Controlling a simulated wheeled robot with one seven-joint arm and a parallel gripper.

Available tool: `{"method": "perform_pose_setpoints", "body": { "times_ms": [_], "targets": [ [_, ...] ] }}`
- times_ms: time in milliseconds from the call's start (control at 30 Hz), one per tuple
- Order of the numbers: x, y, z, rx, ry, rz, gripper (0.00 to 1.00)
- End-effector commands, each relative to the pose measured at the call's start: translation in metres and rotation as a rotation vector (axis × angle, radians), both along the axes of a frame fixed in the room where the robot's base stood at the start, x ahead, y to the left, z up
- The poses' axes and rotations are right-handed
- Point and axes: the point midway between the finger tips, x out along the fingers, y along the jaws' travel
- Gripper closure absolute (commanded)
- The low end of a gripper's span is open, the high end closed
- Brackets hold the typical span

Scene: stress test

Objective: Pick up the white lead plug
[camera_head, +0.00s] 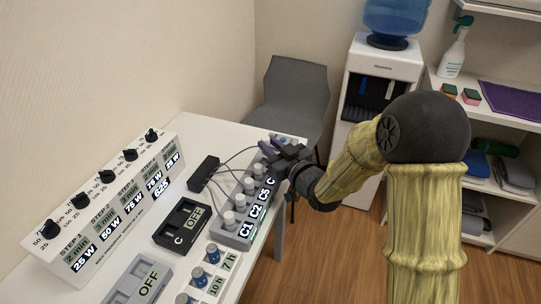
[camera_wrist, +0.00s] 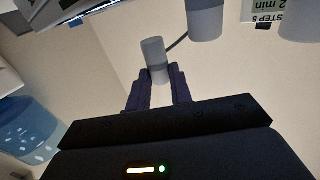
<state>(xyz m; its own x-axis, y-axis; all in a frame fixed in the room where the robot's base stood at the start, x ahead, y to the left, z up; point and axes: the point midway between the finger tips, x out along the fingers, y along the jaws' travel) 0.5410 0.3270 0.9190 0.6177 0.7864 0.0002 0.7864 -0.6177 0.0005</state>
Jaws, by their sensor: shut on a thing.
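My gripper (camera_head: 272,150) is at the far end of a grey lead box (camera_head: 232,238) labelled C1, C2, C5 and C. In the wrist view, the purple fingers of my gripper (camera_wrist: 158,78) are closed around a white lead plug (camera_wrist: 153,50), a pale cylinder with a greyer lower part. A dark cable shows beside it. In the head view my gripper hides this plug, and I cannot tell whether it is still seated in the box. Other white plugs (camera_head: 240,200) stand upright in a row on the box, and two pale cylinders (camera_wrist: 205,18) show above in the wrist view.
A black cable hub (camera_head: 203,172) sends leads to the plugs. A white panel (camera_head: 110,215) with black knobs stands along the wall. A black OFF switch box (camera_head: 181,226) and blue-capped knobs (camera_head: 212,253) crowd the table. A grey chair (camera_head: 290,100) stands behind.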

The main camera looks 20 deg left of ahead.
Motion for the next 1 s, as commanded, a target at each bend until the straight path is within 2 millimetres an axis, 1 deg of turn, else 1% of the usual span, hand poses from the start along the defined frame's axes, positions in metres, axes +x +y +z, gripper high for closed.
{"method": "perform_pose_setpoints", "body": {
  "times_ms": [33,100,200,300,867,967,1000],
  "targets": [
    [0.000,0.000,0.014,0.001,-0.005,-0.001,1.00],
    [0.001,-0.001,0.027,0.001,-0.004,-0.001,1.00],
    [0.001,-0.001,0.041,0.000,-0.003,-0.001,1.00],
    [0.000,0.000,0.047,0.002,-0.001,-0.001,1.00],
    [0.000,0.000,0.048,0.001,0.001,-0.001,1.00],
    [0.003,-0.004,0.044,-0.001,0.002,-0.007,1.00],
    [0.005,-0.008,0.040,-0.003,0.003,-0.013,1.00]
  ]
}}
